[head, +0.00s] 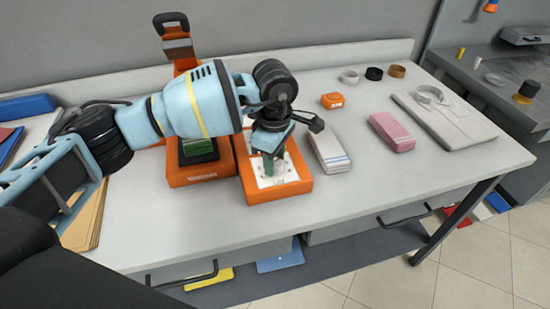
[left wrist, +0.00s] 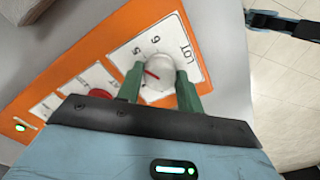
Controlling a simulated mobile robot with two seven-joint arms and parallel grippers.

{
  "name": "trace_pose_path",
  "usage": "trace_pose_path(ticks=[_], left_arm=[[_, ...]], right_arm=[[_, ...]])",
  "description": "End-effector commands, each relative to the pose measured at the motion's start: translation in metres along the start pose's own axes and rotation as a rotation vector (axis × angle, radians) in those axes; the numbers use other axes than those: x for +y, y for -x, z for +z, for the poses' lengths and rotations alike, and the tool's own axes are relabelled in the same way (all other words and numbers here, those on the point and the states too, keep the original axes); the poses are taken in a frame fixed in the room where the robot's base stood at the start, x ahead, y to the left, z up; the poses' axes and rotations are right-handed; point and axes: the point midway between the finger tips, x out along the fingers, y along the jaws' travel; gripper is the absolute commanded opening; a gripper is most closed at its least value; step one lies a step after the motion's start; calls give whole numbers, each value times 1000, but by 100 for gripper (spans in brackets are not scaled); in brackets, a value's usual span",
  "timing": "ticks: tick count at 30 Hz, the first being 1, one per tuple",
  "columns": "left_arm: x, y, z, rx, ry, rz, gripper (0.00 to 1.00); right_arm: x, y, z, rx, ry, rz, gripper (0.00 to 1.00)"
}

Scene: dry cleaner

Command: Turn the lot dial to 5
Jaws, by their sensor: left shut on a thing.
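The lot dial (left wrist: 157,70) is a pale round knob with a red mark, on a white plate lettered LOT with the numerals 5 and 6. The red mark points left and slightly up in the left wrist view, near the 5; I cannot tell its exact setting. The dial belongs to an orange unit (head: 305,184), which also shows in the left wrist view (left wrist: 70,52). My left gripper (head: 269,167) reaches down over this unit. Its green fingers (left wrist: 160,90) are shut on the dial, one on each side.
Another orange device (head: 200,176) stands close to the left of the unit. A white folded cloth (head: 329,150), a pink bundle (head: 391,131) and a folded shirt (head: 445,118) lie to the right. A small orange block (head: 332,101) sits behind. The counter's front right (head: 430,172) is clear.

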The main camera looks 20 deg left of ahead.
Motion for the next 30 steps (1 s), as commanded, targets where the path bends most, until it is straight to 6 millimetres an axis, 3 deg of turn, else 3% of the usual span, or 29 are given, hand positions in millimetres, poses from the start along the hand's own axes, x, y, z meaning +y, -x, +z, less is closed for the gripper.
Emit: trace_pose_path(ticks=[18,19,23,30], left_arm=[[0,0,0,0,-45,0,14],[0,0,0,0,-45,0,38],[0,0,0,0,-45,0,55],[0,0,0,0,-44,0,58]], right_arm=[[1,0,3,-6,5,-1,0],[1,0,3,-6,5,-1,0],[1,0,4,-9,5,-2,0],[0,2,7,-13,4,-2,0]])
